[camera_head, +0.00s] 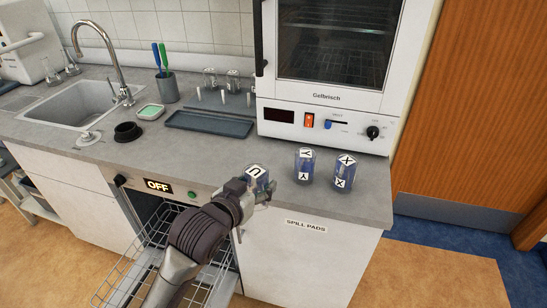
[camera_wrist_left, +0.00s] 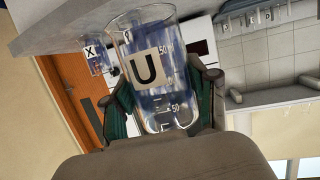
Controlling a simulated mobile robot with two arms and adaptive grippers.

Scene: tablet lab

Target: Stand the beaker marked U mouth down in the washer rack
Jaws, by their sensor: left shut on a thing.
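The beaker marked U (camera_head: 259,174) is clear glass with a white label and bluish contents or tint. My left gripper (camera_head: 250,196) is shut on it at the counter's front edge. In the left wrist view the U beaker (camera_wrist_left: 146,68) sits between the two green-padded fingers of my left gripper (camera_wrist_left: 165,104), its wide rim away from the palm. I cannot tell whether it touches the counter. The washer rack (camera_head: 128,272) is a wire rack pulled out of the open washer below, left of and partly behind my left arm. My right gripper is not in view.
Beakers marked Y (camera_head: 304,166) and X (camera_head: 345,172) stand on the counter to the right of U. A white oven (camera_head: 325,105) stands behind them. A grey tray (camera_head: 208,125), sink (camera_head: 75,103) and black ring (camera_head: 127,132) lie further left. The counter's front middle is clear.

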